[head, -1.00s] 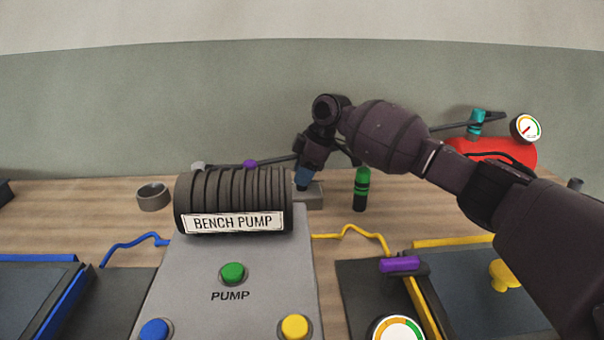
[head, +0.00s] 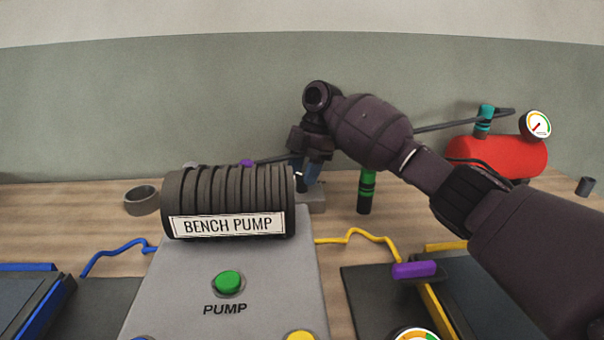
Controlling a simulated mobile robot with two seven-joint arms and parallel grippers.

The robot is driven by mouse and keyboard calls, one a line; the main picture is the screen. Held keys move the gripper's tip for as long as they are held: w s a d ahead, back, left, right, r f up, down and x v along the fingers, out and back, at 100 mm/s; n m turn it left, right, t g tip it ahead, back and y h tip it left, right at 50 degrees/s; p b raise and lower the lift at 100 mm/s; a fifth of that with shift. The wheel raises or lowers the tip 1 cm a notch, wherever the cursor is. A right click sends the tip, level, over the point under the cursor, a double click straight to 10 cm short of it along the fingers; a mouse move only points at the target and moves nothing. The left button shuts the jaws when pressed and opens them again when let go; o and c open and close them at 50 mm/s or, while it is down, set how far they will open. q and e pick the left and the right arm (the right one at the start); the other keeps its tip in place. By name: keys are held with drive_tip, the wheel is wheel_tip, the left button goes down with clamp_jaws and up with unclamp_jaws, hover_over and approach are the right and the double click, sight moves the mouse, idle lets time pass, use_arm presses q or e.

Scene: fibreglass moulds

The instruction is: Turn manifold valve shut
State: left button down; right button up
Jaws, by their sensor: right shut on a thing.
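My right arm comes in from the right, and its gripper (head: 307,178) points down behind the bench pump. It is shut on a small blue valve handle (head: 314,172) above a grey manifold block (head: 317,198). The handle looks slanted; the fingers and the pump's edge hide part of it, so its exact turn is hard to tell. My left gripper is not in view.
The bench pump (head: 205,187) with its ribbed black cylinder stands just in front and left of the block. A green-banded black cylinder (head: 365,194) stands close on the right. A red tank (head: 515,157) with a gauge (head: 536,124) is at the back right. A grey ring (head: 142,198) lies left.

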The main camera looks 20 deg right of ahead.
drive_tip(key=shift+n, duration=0.4)
drive_tip(key=o, duration=0.9)
drive_tip(key=shift+r, duration=0.1)
drive_tip(key=v, duration=1)
drive_tip(key=shift+w+r+p, duration=0.2)
drive_tip(key=shift+r+p, duration=0.05)
drive_tip(key=shift+p, duration=0.1)
drive_tip(key=shift+r, duration=0.1)
